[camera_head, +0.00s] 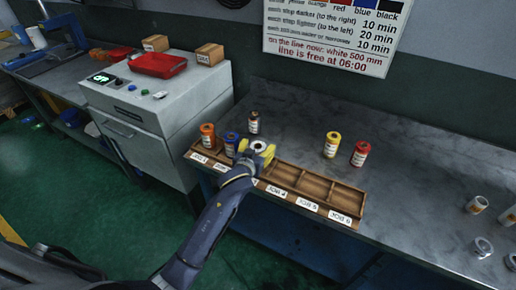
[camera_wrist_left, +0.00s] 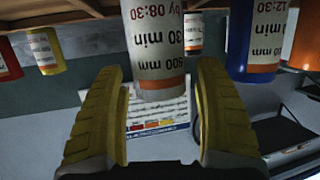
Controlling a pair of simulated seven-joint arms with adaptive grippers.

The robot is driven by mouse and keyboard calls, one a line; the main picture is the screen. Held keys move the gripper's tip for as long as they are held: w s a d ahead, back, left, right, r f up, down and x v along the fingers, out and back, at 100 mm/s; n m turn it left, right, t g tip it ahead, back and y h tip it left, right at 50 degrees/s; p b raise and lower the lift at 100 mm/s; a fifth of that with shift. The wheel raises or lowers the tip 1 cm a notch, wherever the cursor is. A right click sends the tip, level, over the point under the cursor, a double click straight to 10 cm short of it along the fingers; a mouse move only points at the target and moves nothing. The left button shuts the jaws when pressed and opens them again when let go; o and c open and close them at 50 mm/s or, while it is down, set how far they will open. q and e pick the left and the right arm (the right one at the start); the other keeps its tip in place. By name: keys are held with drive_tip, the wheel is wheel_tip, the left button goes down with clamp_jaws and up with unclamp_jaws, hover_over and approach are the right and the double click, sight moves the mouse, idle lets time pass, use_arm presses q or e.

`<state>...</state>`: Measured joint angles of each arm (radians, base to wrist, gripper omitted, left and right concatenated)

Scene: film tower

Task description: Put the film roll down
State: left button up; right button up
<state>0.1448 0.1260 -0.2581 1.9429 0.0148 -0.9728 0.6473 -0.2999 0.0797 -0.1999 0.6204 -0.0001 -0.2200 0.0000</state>
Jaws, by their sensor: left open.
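A white film roll (camera_head: 259,146) stands over the front wooden rack (camera_head: 287,177), to the right of the blue roll (camera_head: 231,147). My left gripper (camera_head: 257,152) is at it, one yellow finger on each side. In the left wrist view the white roll (camera_wrist_left: 155,42), with a printed label, lies between and beyond the fingertips. The left gripper (camera_wrist_left: 161,78) is open there, with a gap at the right finger. The roll's base is hidden, so I cannot tell whether it touches the rack floor. My right gripper is not in view.
An orange roll (camera_head: 207,136) is in the rack's left end. A brown roll (camera_head: 253,122), a yellow roll (camera_head: 332,144) and a red roll (camera_head: 361,154) stand behind the rack. The rack's right compartments are empty.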

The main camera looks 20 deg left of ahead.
use_arm(q)
drive_tip(key=shift+r, duration=0.2)
drive_tip(key=v, duration=1.2)
